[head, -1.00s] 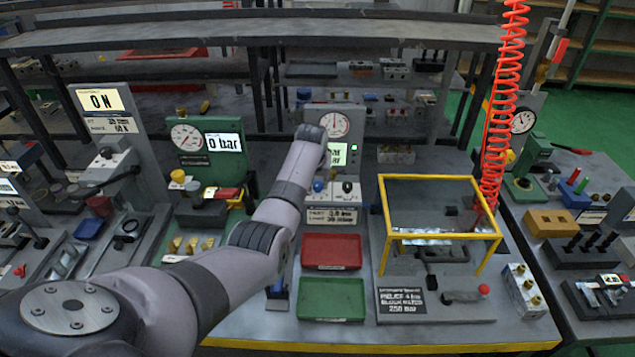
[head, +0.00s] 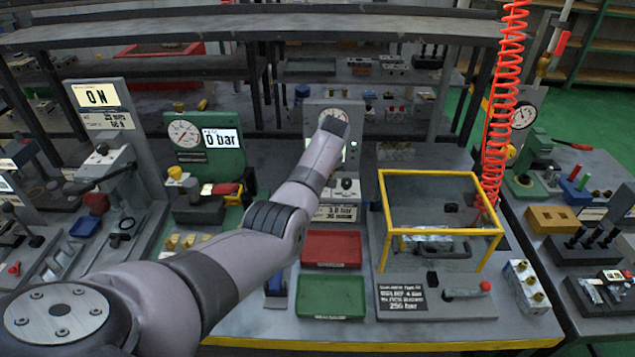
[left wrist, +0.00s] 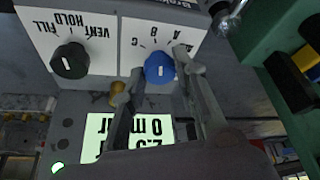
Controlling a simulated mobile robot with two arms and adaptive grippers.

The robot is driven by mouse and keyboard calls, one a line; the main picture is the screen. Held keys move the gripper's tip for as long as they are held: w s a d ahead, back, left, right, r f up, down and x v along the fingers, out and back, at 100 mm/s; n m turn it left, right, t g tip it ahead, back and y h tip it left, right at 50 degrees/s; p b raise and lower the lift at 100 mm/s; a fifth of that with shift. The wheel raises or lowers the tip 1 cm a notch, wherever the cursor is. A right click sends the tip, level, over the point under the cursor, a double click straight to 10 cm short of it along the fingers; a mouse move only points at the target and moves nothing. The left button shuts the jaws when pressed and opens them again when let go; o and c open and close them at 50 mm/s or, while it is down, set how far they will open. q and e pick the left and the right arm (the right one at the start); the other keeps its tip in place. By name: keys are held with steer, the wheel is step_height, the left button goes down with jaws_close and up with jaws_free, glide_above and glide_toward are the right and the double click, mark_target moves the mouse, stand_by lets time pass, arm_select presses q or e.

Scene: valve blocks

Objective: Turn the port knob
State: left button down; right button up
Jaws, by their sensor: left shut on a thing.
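The blue port knob (left wrist: 159,68) sits on a white plate marked A, B and C, upside down in the left wrist view. A short white mark shows on its face. My left gripper (left wrist: 163,73) has one finger on each side of the knob and is shut on it. In the head view my left arm hides the blue knob and the gripper. A black knob (left wrist: 70,60), marked VENT, HOLD and FILL, sits beside it and also shows in the head view (head: 347,184). My right gripper is in neither view.
A lit display (left wrist: 125,128) is on the same panel. Red (head: 331,249) and green (head: 330,296) trays lie in front of it. A yellow-framed clear guard (head: 437,231) stands to the right, near a coiled red hose (head: 497,125). A green gauge stand (head: 203,150) is on the left.

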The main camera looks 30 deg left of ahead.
arm_select(q)
steer(key=shift+w+n+y+b, duration=0.1)
steer(key=shift+n+y+b, duration=0.2)
steer(key=shift+n+b, duration=0.3)
steer(key=c, duration=1.2)
jaws_free()
steer(key=shift+c, duration=0.2)
steer(key=v, duration=1.2)
steer(key=shift+w, duration=0.2)
